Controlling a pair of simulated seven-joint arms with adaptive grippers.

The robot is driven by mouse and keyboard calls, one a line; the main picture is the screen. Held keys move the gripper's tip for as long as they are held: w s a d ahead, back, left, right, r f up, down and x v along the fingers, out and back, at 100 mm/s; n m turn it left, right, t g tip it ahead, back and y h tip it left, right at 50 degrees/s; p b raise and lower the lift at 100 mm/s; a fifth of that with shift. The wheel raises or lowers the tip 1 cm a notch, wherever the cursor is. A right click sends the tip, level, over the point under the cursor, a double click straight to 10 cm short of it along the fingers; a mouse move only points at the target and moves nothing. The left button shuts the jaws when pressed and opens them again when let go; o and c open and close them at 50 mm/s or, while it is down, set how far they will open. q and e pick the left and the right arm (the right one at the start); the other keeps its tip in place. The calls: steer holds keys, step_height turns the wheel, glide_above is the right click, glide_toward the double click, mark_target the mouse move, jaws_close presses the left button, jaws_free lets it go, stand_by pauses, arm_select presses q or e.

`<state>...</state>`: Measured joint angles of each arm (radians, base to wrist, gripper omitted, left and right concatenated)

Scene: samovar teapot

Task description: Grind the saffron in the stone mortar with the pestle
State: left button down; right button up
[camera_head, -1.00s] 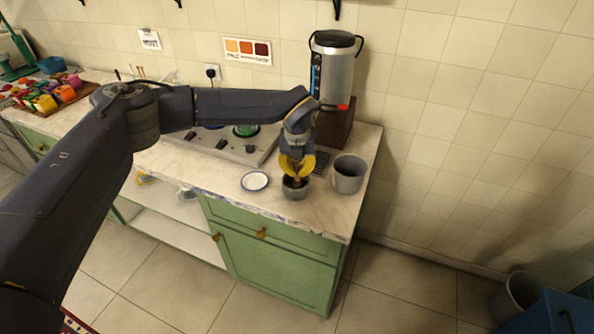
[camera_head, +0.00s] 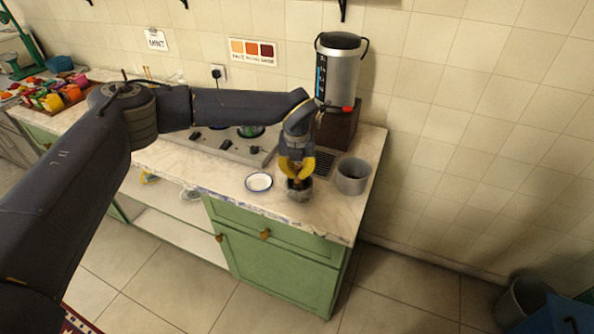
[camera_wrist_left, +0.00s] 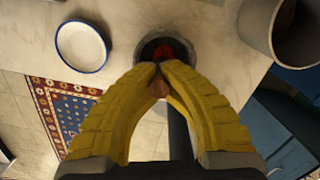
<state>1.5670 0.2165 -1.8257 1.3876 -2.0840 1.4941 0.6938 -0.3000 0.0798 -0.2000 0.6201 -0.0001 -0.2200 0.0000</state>
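The grey stone mortar (camera_head: 300,195) stands on the counter near its front edge, with its dark opening up. It also shows in the left wrist view (camera_wrist_left: 146,47), with red saffron (camera_wrist_left: 164,51) inside. My left gripper (camera_head: 297,180) is directly over the mortar, its yellow fingertips close to the rim. In the left wrist view, the fingers (camera_wrist_left: 157,68) are closed around the brown pestle (camera_wrist_left: 158,88). The pestle's lower end is hidden by the fingers and the mortar, so contact with the bottom cannot be seen. My right gripper is not in view.
A white, blue-rimmed saucer (camera_head: 259,182) lies left of the mortar. A grey pot (camera_head: 353,176) stands close on the right. Behind are a stove (camera_head: 225,146) and a metal samovar (camera_head: 341,75) on a brown block. The counter's front edge is close.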

arm_select(q)
steer(key=shift+s+d, duration=0.2)
steer(key=shift+d, duration=0.55)
steer(key=shift+w+a+f, duration=0.1)
steer(key=shift+w+a, duration=0.05)
steer(key=shift+w, duration=0.3)
steer(key=shift+w+a+f, duration=0.1)
steer(key=shift+w+a, duration=0.05)
steer(key=shift+w, duration=0.3)
steer(key=shift+a, duration=0.1)
steer(key=shift+s+a+r, duration=0.1)
steer(key=shift+s+a, duration=0.45)
steer(key=shift+s, duration=0.15)
steer(key=shift+s+d, duration=0.15)
steer(key=shift+d, duration=0.8)
